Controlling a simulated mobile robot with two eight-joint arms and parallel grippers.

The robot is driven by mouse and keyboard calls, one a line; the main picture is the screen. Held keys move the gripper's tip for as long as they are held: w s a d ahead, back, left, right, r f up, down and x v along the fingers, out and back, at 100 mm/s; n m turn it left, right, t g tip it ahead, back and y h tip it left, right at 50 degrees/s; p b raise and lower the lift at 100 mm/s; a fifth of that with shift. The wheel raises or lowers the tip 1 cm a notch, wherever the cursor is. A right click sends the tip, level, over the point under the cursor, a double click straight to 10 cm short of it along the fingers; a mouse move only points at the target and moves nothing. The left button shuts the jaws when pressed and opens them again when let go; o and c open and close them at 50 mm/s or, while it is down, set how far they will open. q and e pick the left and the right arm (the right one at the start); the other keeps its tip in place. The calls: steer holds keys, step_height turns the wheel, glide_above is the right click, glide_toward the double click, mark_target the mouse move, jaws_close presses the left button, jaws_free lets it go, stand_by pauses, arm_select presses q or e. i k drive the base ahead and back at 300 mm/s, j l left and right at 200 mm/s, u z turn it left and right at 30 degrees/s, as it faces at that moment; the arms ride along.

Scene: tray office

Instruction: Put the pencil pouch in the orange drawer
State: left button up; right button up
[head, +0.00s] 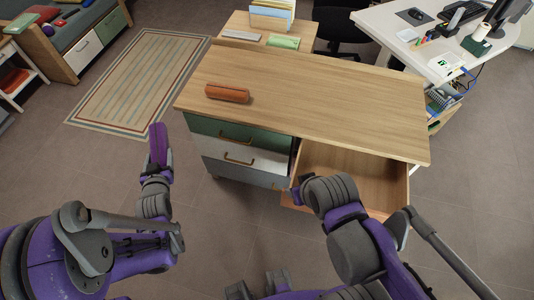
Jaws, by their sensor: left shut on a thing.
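A slim purple pouch (158,145), which I take for the pencil pouch, stands upright in my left gripper (156,172). The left gripper is shut on it, in the air left of the desk; its fingertips are hard to make out. At the desk's right front, a drawer (352,172) is pulled open. My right gripper (304,182) is at the open drawer's left front corner, partly behind my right wrist. Its jaws are too small and hidden to judge.
A terracotta roll-shaped case (227,93) lies on the wooden desk (310,95). Green, white and grey drawers (240,158) on the left are closed. A striped rug (140,80) lies behind on the left. A white desk (400,30) stands at the back right. Much of the desktop is clear.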

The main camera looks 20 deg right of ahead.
mark_target(349, 179)
steer(key=l+u, duration=0.1)
steer(key=l, duration=0.35)
steer(key=k+l+u, duration=0.1)
steer(key=l, duration=0.4)
steer(key=k+l+u, duration=0.1)
steer(key=l, duration=0.35)
steer(key=k+l+u, duration=0.1)
steer(key=l, duration=0.35)
steer(key=k+l+u, duration=0.1)
steer(key=l, duration=0.35)
steer(key=k+l+u, duration=0.1)
steer(key=l, duration=0.35)
steer(key=k+l+u, duration=0.15)
steer(key=l, duration=0.3)
steer(key=k+l+u, duration=0.1)
steer(key=l, duration=0.3)
steer(key=k+l+u, duration=0.1)
steer(key=l, duration=0.3)
steer(key=k+l+u, duration=0.1)
steer(key=k+l, duration=0.15)
steer(key=l, duration=0.15)
steer(key=i+l, duration=0.2)
steer(key=i, duration=0.15)
